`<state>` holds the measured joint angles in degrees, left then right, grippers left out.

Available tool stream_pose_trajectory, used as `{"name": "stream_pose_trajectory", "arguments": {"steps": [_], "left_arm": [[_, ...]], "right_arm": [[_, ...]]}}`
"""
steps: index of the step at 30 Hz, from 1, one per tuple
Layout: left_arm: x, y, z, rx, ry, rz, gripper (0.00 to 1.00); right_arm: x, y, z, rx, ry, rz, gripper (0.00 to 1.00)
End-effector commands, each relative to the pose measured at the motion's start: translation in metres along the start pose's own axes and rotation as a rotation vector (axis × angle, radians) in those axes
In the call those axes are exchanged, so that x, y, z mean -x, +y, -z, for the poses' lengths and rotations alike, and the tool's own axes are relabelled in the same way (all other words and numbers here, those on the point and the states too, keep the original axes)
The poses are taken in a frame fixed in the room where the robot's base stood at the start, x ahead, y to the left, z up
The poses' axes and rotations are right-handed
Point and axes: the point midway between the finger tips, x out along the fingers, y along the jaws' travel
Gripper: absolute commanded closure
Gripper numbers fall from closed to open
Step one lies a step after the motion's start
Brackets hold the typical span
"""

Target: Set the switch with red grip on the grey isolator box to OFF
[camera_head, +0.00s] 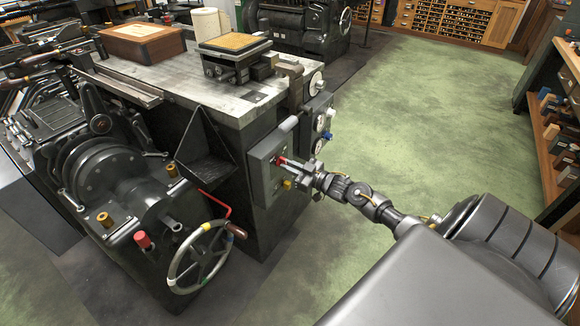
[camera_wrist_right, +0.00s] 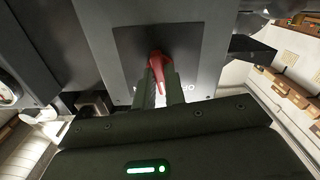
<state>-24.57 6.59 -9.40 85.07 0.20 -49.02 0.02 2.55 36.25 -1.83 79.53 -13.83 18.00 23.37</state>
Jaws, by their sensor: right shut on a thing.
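The grey isolator box (camera_head: 259,184) is mounted on the side of the dark machine cabinet in the head view. Its red grip (camera_head: 281,160) is on the front face, with a yellow knob (camera_head: 287,184) below it. My right gripper (camera_head: 291,164) reaches the box from the right and is shut on the red grip. In the right wrist view the red grip (camera_wrist_right: 156,63) stands between the two fingers (camera_wrist_right: 160,86) in front of the grey plate (camera_wrist_right: 200,50). Light lettering beside the fingers is partly hidden. My left gripper is not in view.
Round gauges (camera_head: 320,121) sit right of the box, close to my right wrist. A handwheel (camera_head: 199,256) and a red bent lever (camera_head: 217,205) stand to the left. A wooden box (camera_head: 142,41) is on the bench. The green floor (camera_head: 430,110) is clear.

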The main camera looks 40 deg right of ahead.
Motion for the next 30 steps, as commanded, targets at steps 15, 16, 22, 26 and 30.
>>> {"name": "stream_pose_trajectory", "arguments": {"steps": [15,16,22,26,30], "left_arm": [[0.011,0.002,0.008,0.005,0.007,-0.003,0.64],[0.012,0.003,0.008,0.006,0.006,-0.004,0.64],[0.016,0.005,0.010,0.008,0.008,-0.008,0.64],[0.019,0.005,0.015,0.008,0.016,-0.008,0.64],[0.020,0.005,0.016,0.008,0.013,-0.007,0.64]], "right_arm": [[0.000,0.002,0.000,0.443,-0.001,-0.001,1.00],[0.000,0.002,0.000,0.462,-0.001,-0.002,1.00],[0.000,0.002,0.000,0.561,-0.001,-0.002,1.00],[0.000,0.002,0.000,0.601,-0.001,-0.002,1.00],[0.000,0.002,0.000,0.624,-0.001,-0.002,1.00]]}}
